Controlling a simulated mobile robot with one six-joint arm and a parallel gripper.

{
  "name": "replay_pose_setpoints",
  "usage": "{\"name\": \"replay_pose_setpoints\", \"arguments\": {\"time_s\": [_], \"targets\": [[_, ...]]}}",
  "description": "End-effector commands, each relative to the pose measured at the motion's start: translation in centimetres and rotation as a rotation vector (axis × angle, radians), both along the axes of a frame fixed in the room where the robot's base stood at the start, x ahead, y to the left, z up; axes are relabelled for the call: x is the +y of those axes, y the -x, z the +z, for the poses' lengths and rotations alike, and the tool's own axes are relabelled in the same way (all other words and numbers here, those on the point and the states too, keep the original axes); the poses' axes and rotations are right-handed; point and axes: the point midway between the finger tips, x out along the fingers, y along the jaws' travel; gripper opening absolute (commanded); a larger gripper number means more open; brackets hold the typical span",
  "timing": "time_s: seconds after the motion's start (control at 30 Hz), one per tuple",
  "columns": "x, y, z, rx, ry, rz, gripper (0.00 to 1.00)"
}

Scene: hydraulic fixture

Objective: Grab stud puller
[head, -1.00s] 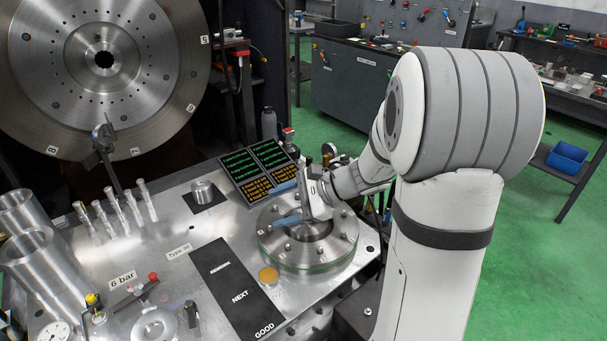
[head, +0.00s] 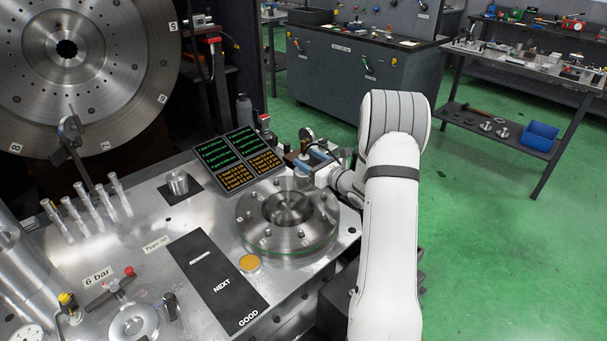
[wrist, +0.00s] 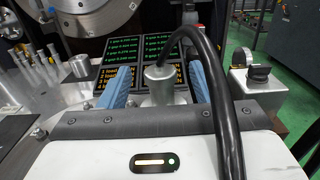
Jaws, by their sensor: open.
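I cannot tell for certain which thing is the stud puller. In the wrist view a grey metal cylinder with a stepped top (wrist: 160,83) stands upright between my two blue fingers, with a black hose (wrist: 222,90) arching across the picture in front of it. My gripper (wrist: 157,75) is open, one finger on each side of the cylinder; whether either finger touches it is not clear. In the head view my gripper (head: 309,157) is small and partly hidden, at the back right of the bench beyond the bolted flange (head: 262,222).
The dark display panel (head: 238,160) stands just left of my gripper. A box with a black knob (wrist: 258,76) is close on the right in the wrist view. Several clear tubes (head: 88,207) and a T-handled valve (head: 122,290) stand farther left. Green floor lies open to the right.

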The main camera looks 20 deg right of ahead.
Motion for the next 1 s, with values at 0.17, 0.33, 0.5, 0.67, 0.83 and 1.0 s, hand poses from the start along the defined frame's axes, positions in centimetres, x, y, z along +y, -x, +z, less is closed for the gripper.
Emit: {"name": "replay_pose_setpoints", "arguments": {"time_s": [0.17,0.33,0.5,0.67,0.83,1.0], "targets": [[0.9,-2.1,-0.2,-0.001,0.002,0.002,0.58],[1.0,-2.5,-0.2,0.001,0.001,0.000,0.58],[1.0,-2.4,-0.2,0.001,0.001,0.000,0.54],[1.0,-2.4,-0.2,0.001,0.001,0.000,0.41],[1.0,-2.4,-0.2,0.001,0.001,0.000,0.27],[0.9,-2.4,-0.2,0.001,0.001,0.000,0.13]]}}
